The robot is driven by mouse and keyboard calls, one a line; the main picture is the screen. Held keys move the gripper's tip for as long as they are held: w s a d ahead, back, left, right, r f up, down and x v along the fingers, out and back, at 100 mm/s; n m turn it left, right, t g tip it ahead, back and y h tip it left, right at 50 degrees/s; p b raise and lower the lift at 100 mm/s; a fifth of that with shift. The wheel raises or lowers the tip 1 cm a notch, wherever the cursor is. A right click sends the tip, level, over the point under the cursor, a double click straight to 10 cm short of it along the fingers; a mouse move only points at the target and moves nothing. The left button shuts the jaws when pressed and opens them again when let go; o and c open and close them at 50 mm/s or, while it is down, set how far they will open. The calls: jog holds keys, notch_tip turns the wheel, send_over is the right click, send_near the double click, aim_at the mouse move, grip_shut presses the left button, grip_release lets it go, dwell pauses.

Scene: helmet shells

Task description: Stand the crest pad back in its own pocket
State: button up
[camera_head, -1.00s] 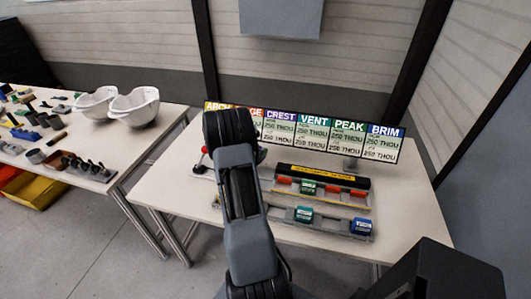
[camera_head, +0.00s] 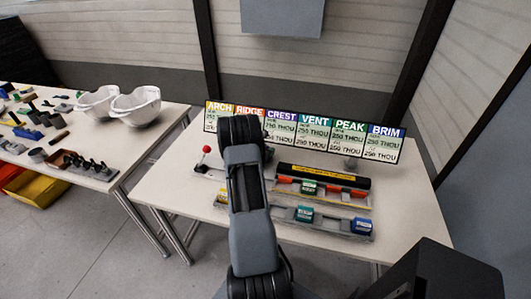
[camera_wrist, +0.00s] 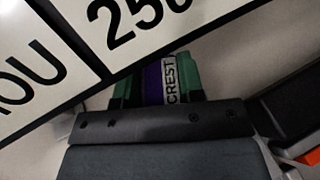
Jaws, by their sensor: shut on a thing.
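The crest pad (camera_wrist: 154,84), purple with a white CREST label, is between the green-tipped fingers of my gripper (camera_wrist: 160,88) in the wrist view. My gripper is shut on it, in front of the lettered cards. In the head view my arm hides the gripper and the pad. The front pad rack (camera_head: 334,223) lies on the table, with a teal pad (camera_head: 304,214) and a blue pad (camera_head: 361,226) standing in it. A yellow piece (camera_head: 222,198) shows left of my arm. My arm covers the rack's middle-left part, so I cannot see the crest pocket there.
Behind the rack stands a fixture with a black bar (camera_head: 323,177), orange pieces and a green block (camera_head: 309,187). A red-knobbed lever (camera_head: 206,150) stands left of my arm. A row of cards (camera_head: 314,135) lines the back edge. The table's right side is bare.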

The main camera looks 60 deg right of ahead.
jog(key=shift+f, duration=0.2)
jog(key=o, duration=1)
jog(key=shift+r, duration=0.1)
